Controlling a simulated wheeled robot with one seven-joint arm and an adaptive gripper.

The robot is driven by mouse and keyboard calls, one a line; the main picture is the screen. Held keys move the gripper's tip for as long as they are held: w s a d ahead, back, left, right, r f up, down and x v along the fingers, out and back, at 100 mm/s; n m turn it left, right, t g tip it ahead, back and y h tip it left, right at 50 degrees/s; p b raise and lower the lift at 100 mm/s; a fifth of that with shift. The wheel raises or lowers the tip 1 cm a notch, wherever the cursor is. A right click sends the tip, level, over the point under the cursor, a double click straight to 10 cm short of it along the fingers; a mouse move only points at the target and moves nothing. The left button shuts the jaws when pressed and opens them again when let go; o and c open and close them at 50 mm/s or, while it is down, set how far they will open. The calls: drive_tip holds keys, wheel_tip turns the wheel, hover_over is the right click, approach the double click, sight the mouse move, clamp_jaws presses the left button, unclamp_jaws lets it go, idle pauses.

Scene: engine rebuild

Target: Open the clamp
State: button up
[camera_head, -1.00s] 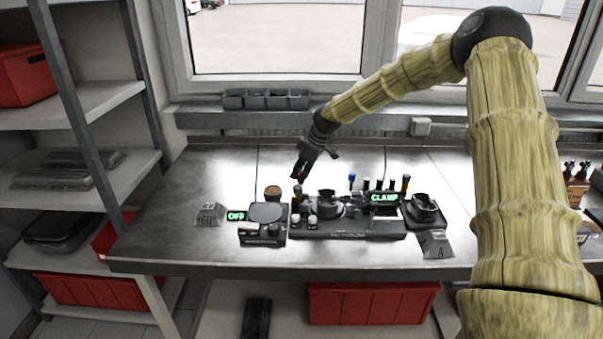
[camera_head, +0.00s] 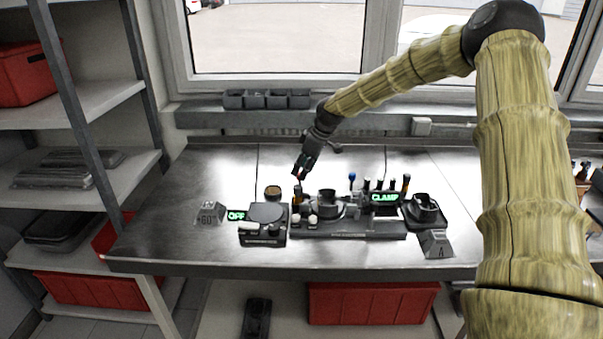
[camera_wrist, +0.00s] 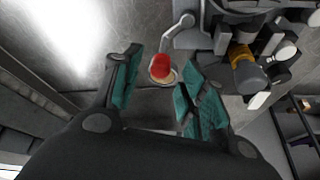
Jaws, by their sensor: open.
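The clamp fixture is a dark block (camera_head: 350,228) on the bench, with a round dark holder (camera_head: 328,205) on top. A lit green CLAMP sign (camera_head: 385,197) stands behind its right part. My gripper (camera_head: 299,174) is above the fixture's left end, pointing down, with open jaws. In the wrist view a red-topped knob (camera_wrist: 161,68) shows between the two teal-padded fingers, with a gap on both sides. A thin grey lever (camera_wrist: 176,32) runs from near the knob to the fixture. I cannot tell whether the knob is level with the fingertips.
Left of the fixture are a small dark scale-like device (camera_head: 266,212), a lit OFF sign (camera_head: 236,216) and a brown-topped pot (camera_head: 272,191). Several upright tools (camera_head: 367,184) stand behind the fixture. A dark holder (camera_head: 424,208) is at its right.

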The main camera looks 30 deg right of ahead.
drive_tip(key=v, duration=0.9)
drive_tip(key=shift+d+r, duration=0.15)
drive_tip(key=shift+r, duration=0.1)
drive_tip(key=shift+s, duration=0.1)
